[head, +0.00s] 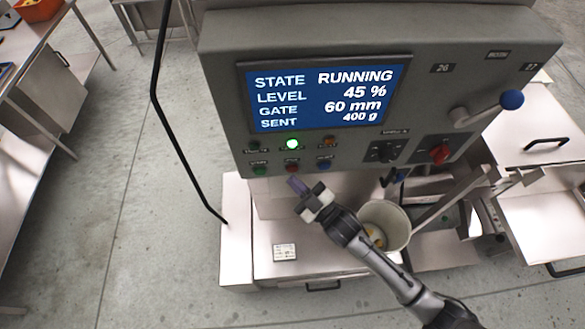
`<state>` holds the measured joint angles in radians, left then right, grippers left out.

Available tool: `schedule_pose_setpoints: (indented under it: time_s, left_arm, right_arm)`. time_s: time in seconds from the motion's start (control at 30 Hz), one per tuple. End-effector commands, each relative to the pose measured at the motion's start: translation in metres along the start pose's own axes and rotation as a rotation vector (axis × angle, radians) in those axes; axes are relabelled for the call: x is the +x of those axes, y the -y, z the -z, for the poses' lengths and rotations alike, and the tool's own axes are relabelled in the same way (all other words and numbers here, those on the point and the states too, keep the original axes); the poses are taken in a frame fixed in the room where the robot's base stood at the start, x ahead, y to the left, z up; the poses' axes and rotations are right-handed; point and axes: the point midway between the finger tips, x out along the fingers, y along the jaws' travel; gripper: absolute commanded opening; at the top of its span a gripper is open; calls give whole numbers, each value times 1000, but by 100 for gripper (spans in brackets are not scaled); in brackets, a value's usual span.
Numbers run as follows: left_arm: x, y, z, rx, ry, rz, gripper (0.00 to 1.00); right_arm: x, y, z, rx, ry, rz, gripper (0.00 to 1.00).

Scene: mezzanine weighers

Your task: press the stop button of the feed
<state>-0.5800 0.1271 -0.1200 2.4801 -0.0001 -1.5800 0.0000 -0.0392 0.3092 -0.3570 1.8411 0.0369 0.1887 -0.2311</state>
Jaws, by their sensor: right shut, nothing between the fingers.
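The grey control panel (222,60) has a lit screen (325,92) reading STATE RUNNING, LEVEL 45 %, GATE 60 mm, SENT 400 g. Below it a row of buttons shows a green button (260,170), a red button (292,168) and a blue button (324,164); their labels are too small to read. A green lamp (292,144) glows above the red button. My right gripper (295,184) is shut and empty, its tips just below the red button in the picture. I cannot tell whether they touch it. My left gripper is not in view.
A black knob (385,152), a red knob (440,154) and a blue-ended lever (511,100) sit on the panel's right. A pale bucket (396,226) stands beside my right arm. A black cable (166,130) hangs left. Open floor lies at left.

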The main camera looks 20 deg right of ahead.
Motion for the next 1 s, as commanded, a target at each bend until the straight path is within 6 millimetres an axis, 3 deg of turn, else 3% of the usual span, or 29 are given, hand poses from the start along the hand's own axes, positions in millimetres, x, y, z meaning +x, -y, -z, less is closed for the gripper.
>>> schedule_pose_setpoints:
  time_s: [1.0]
  left_arm:
    - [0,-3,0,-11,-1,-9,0]
  right_arm:
    - [6,-4,-4,0,0,0,0]
